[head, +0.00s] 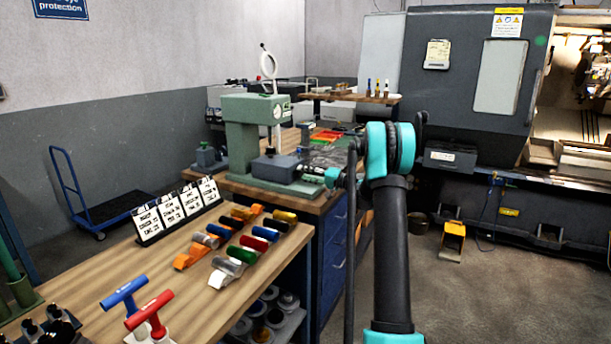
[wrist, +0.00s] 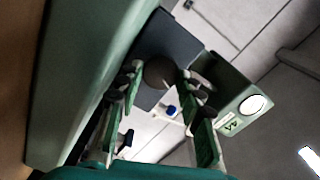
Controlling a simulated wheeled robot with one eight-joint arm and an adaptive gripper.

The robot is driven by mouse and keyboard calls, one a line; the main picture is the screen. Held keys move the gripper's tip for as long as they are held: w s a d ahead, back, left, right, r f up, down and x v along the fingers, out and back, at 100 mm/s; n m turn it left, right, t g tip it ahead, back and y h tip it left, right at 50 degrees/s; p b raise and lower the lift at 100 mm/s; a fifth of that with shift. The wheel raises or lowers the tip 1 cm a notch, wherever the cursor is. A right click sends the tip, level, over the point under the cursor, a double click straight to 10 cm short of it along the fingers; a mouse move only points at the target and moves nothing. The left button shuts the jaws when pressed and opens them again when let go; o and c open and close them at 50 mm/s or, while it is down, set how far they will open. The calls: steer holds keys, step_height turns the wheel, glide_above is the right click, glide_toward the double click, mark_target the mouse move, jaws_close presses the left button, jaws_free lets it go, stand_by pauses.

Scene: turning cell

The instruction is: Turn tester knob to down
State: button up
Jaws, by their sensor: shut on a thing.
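The green tester (head: 243,135) stands on the far wooden bench, with a dark grey block (head: 275,168) on its base and a round dial on its head. In the wrist view the tester's dial face (wrist: 254,104) is at the right and its green body (wrist: 75,70) at the left. My gripper (head: 318,175) is at the right end of the tester's base. In the wrist view my gripper (wrist: 160,80) has its fingers shut on the dark round knob (wrist: 159,71), one on each side. The knob is hidden in the head view. I cannot tell which way it points.
The near bench (head: 150,265) holds several coloured tools and a white card stand (head: 178,212). Red and blue T-handles (head: 148,310) stand at its front. A large lathe (head: 475,80) fills the right. A blue cart (head: 115,205) is at the left.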

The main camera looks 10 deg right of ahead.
steer(key=shift+n, duration=1.4)
steer(key=o, duration=1.1)
steer(key=shift+o, duration=0.2)
steer(key=v, duration=1.2)
